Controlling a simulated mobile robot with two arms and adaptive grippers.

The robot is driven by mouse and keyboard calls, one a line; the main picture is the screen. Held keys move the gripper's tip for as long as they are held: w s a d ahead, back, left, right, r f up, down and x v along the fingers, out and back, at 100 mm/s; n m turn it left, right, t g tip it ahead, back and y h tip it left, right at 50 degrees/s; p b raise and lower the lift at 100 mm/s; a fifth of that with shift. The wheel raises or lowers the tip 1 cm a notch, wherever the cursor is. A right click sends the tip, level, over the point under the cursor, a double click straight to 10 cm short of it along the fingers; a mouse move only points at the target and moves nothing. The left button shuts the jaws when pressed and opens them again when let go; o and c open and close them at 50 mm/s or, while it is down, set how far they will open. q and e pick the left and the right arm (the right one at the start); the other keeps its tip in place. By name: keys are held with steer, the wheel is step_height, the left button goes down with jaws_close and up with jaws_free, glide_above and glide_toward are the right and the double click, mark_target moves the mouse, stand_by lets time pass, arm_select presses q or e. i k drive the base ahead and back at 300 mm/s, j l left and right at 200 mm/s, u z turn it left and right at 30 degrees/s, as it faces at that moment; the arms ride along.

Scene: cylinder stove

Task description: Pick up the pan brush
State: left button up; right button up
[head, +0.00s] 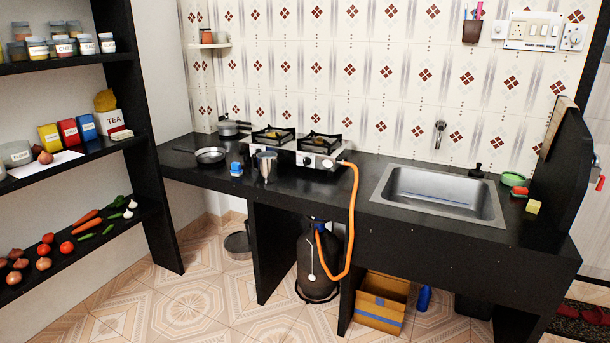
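A small dark object with a knob-like top (478,170) stands upright on the black counter, just behind the right part of the sink's back rim. It looks like the pan brush, but it is too small to be sure. The steel sink (440,193) is empty. Neither of my grippers shows in the head view.
A green bowl (513,179), a red item (520,191) and a yellow sponge (533,207) sit right of the sink, beside a tall black panel (562,165). A gas stove (297,147) and a pan (210,156) stand left. A cardboard box (382,300) is below the counter.

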mark_target(238, 170)
steer(key=i+l+u, duration=0.8)
steer(key=i+u, duration=0.15)
steer(key=i, duration=0.25)
steer(key=i+l+u, duration=0.1)
steer(key=i, duration=0.25)
